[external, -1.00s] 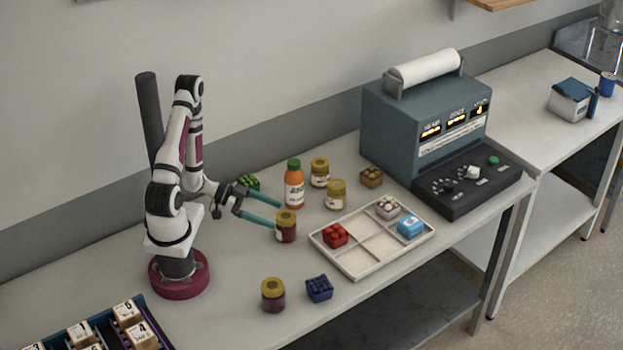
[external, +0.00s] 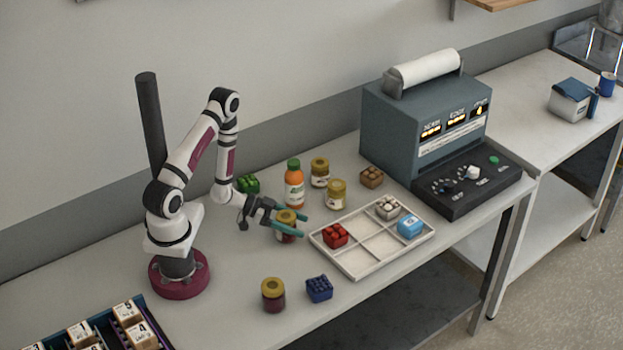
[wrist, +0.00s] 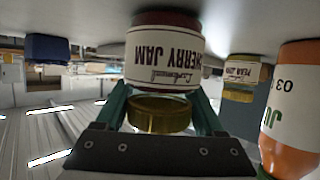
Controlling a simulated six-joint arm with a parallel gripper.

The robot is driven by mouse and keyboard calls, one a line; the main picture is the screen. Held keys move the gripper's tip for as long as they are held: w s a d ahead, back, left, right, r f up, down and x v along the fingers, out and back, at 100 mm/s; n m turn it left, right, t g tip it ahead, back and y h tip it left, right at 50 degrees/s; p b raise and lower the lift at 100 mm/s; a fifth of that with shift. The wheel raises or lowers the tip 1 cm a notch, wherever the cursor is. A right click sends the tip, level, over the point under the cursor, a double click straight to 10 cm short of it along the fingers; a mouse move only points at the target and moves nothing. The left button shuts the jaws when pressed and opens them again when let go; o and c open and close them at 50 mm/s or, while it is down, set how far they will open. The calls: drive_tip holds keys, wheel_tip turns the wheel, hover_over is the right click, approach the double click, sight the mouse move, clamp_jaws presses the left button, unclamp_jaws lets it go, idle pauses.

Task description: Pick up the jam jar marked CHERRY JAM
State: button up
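The jar marked CHERRY JAM (wrist: 160,58) has dark red contents, a cream label and a gold lid. It appears upside down in the wrist view. In the external view this jar (external: 286,217) stands on the table left of the tray, partly hidden by my gripper. My gripper (external: 302,225) has its teal fingers on either side of the jar; it also shows in the wrist view (wrist: 163,100). The fingers look spread, and I see no clear grip on the jar. A second dark red jar with a gold lid (external: 273,295) stands nearer the front edge, its label unreadable.
An orange bottle (external: 294,187) and two pale jars, one at the back (external: 319,173) and one nearer (external: 336,195), stand close behind. The divided tray (external: 356,272) is just right of my gripper. A blue berry box (external: 319,289) sits in front. A green box (external: 248,183) is behind my arm.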

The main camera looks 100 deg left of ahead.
clamp_jaws()
